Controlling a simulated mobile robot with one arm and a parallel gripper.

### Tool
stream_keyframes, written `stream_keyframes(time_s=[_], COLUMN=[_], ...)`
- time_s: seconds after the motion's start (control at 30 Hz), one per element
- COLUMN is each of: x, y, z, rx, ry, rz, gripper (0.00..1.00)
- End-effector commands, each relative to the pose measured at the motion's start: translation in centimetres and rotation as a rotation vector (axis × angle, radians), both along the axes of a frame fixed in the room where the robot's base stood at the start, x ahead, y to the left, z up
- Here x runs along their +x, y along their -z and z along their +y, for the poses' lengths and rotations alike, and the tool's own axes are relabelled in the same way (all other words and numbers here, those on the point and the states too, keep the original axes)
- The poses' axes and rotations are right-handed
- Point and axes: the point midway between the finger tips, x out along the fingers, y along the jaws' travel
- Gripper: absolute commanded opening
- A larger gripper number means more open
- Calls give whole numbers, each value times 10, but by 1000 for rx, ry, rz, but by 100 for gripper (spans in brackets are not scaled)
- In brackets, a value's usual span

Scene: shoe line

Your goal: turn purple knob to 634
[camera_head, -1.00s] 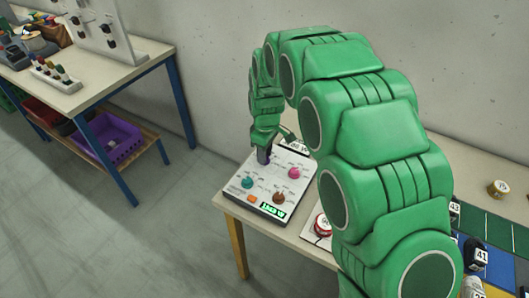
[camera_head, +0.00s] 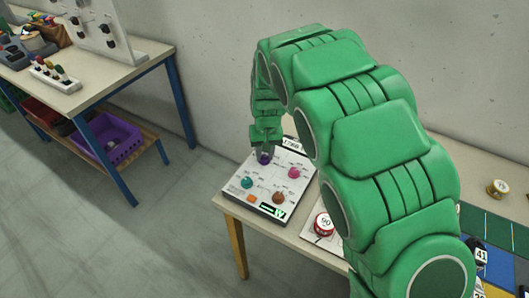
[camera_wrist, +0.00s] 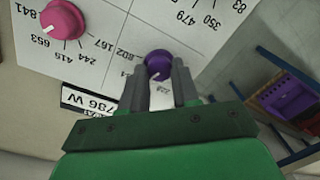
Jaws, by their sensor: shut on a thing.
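The purple knob (camera_head: 263,158) sits at the back left of a white control panel (camera_head: 236,189). My gripper (camera_head: 265,147) reaches down onto it from above. In the wrist view the purple knob (camera_wrist: 158,63) is between the two grey fingertips (camera_wrist: 159,80), which are shut on it. A small pale mark shows on the knob's near side. The printed numbers around this knob are partly hidden by the fingers, and I cannot read 634 or tell which number the knob points to.
The panel also bears a pink knob (camera_head: 293,173), a teal knob (camera_head: 247,182), a brown knob (camera_head: 278,197), an orange button (camera_head: 252,198) and a small display (camera_head: 270,209). A red round object (camera_head: 323,224) stands right of the panel. Another table (camera_head: 95,80) is at left.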

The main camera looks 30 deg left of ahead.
Motion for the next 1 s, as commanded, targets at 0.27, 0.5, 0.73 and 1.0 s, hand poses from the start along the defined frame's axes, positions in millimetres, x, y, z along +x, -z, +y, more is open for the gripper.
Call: stream_keyframes(time_s=[0.27, 0.5, 0.73, 1.0], x=[0, 0, 0, 0], y=[0, 0, 0, 0], z=[-1, -1, -1, -1], rx=[-2, -1, -1, -1], ry=[182, 266, 292, 293], rz=[0, 1, 1, 1], gripper=[0, 0, 0, 0])
